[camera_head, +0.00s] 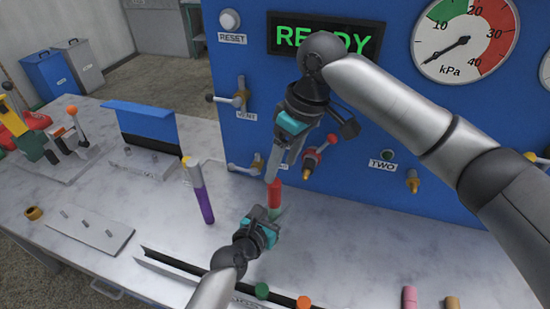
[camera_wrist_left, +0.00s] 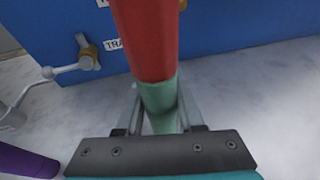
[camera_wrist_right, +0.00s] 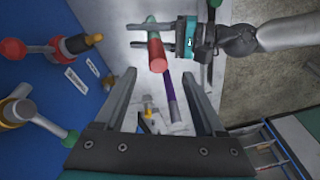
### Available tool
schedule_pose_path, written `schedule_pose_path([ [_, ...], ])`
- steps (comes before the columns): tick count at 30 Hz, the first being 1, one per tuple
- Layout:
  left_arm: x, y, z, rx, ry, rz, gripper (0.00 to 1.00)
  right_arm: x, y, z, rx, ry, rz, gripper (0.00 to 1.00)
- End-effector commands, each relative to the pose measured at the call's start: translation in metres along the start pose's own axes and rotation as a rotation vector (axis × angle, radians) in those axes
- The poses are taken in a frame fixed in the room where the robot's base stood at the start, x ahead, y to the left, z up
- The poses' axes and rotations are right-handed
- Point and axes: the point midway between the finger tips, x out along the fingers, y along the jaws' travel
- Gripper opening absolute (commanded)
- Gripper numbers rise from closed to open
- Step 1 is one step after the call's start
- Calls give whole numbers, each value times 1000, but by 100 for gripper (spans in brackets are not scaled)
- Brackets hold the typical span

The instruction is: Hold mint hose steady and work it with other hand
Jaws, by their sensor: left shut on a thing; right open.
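The mint hose (camera_head: 277,211) stands roughly upright above the table, with a red section (camera_head: 274,194) at its upper end. In the left wrist view, the mint part (camera_wrist_left: 159,97) sits between my fingers and the red part (camera_wrist_left: 148,40) rises above. My left gripper (camera_head: 270,210) is shut on the mint hose, just below the red section. My right gripper (camera_head: 281,163) is open above the red end. In the right wrist view, the red end (camera_wrist_right: 156,55) appears beyond my open fingers (camera_wrist_right: 158,78), with no hose seen gripped. The lower mint end is mostly hidden.
The blue panel (camera_head: 235,145) carries valves, labels and a gauge (camera_head: 465,38) behind the hose. A purple hose (camera_head: 204,205) stands to the left. A dark rail (camera_head: 190,272) and several coloured hose ends lie in front.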

Motion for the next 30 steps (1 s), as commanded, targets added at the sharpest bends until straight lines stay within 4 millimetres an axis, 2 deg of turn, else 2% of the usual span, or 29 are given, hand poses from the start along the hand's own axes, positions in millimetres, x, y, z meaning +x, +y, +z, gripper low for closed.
schedule_pose_path([
  [1, 0, 0, 0, 0, 1, 0, 0, -2, -3, -7, 45, -38, 21, 72],
  [6, 0, 0, 0, 1, 1, 0, 0, -7, -7, -16, 196, -140, 100, 72],
  [10, 0, 0, 0, 1, 1, 1, 0, -10, -8, -18, 257, -177, 139, 72],
  [14, 0, 0, 0, 1, 1, 1, 0, -3, -7, -17, 276, -189, 151, 72],
  [17, 0, 0, 0, 1, 1, 1, 0, 9, -5, -14, 277, -190, 151, 72],
  [30, 0, 0, 0, 1, 1, 1, 0, 86, 4, 2, 275, -188, 149, 72],
])
